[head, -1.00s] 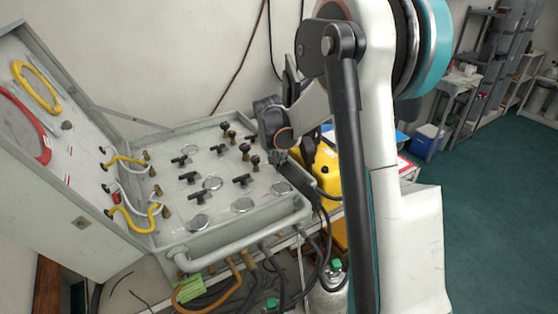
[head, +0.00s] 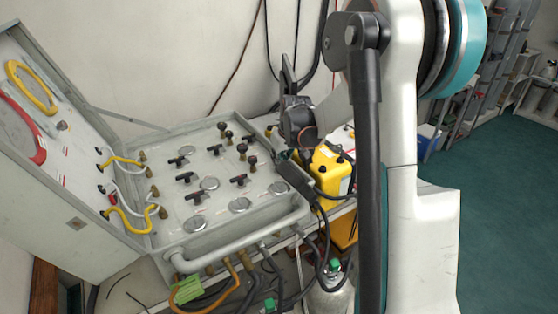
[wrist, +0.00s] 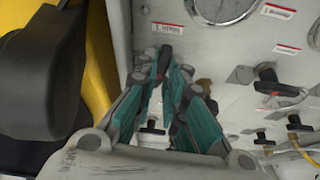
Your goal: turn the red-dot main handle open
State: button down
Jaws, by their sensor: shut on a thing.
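In the wrist view the two teal fingers of my gripper (wrist: 166,66) close in on a small dark handle (wrist: 165,50) just below a red-edged label. A reddish spot shows on it between the fingers, so I take it as the red-dot main handle. The fingers cover most of it, and how far it is turned is hard to tell. In the head view my wrist is over the right edge of the open grey panel (head: 180,226); my fingertips and the held handle are hidden there.
Other black T-handles (head: 196,197) and round gauges (head: 240,205) fill the panel. A yellow case (head: 328,163) stands close on its right. Hoses and cables hang at the front. A black T-handle (wrist: 152,129) shows below my fingers. Green floor at right is open.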

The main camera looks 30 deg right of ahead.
jog(key=shift+n, duration=0.3)
dwell(0.4)
jog(key=c, duration=1.9)
grip_release()
jog(key=shift+c, duration=0.2)
jog(key=v, duration=1.2)
jog(key=shift+d, duration=0.25)
jog(key=shift+w, duration=0.1)
